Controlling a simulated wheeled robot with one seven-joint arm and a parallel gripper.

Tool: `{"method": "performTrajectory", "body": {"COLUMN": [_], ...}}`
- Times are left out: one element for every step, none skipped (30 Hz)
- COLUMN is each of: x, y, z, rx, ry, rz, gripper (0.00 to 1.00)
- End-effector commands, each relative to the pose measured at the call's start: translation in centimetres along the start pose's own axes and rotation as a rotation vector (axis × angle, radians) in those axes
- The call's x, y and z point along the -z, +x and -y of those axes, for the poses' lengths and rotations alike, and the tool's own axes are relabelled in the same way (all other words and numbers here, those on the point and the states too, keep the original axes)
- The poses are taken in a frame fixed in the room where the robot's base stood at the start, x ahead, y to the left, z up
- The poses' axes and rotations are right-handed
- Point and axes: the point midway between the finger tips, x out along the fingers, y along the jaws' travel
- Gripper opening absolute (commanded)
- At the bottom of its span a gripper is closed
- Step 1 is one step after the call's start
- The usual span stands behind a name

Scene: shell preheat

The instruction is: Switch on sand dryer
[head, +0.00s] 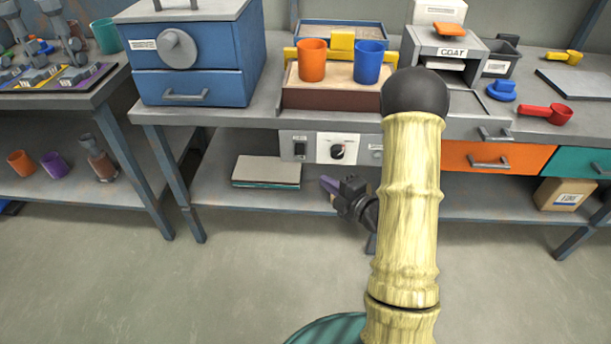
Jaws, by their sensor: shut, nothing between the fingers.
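A white control panel (320,149) is set in the front of the middle bench, below a brown sand tray (315,98). It carries a dark rocker switch (300,149) at the left and a round black knob (338,151) in the middle. The labels are too small to read, so I cannot tell for sure that this is the sand dryer's panel, or the switch's position. My gripper (342,192) is shut and empty, just below the panel and apart from it. My arm hides the area to the panel's right.
An orange cup (312,60) and a blue cup (369,62) stand at the sand tray. A blue drawer cabinet (190,60) stands left, and a machine marked COAT (450,52) right. A flat stack (266,171) lies on the lower shelf. The floor in front is clear.

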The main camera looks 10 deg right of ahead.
Motion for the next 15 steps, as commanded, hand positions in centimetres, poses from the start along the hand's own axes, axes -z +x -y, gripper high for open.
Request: {"method": "performTrajectory", "body": {"x": [-0.13, -0.08, -0.03, 0.00, 0.02, 0.04, 0.04, 0.04, 0.04, 0.04, 0.03, 0.02, 0.02, 0.02, 0.00], "y": [-0.04, -0.09, -0.14, -0.16, -0.18, -0.19, -0.19, -0.19, -0.20, -0.20, -0.20, -0.19, -0.16, -0.10, 0.02], "z": [1.04, 1.04, 1.01, 0.94, 0.86, 0.76, 0.71, 0.69, 0.69, 0.69, 0.69, 0.69, 0.70, 0.70, 0.71], "rx": [-0.019, -0.030, -0.038, -0.042, -0.045, -0.046, -0.045, -0.045, -0.044, -0.044, -0.044, -0.044, -0.044, -0.043, -0.043], "ry": [-0.013, -0.020, -0.027, -0.030, -0.031, -0.032, -0.032, -0.031, -0.031, -0.031, -0.031, -0.031, -0.031, -0.031, -0.031], "rz": [-0.008, -0.013, -0.017, -0.019, -0.020, -0.020, -0.020, -0.020, -0.019, -0.019, -0.019, -0.019, -0.019, -0.019, -0.019], "gripper": [0.00, 0.00, 0.00, 0.00, 0.00, 0.00, 0.00, 0.00, 0.00, 0.00, 0.00, 0.00, 0.00, 0.00, 0.00]}}
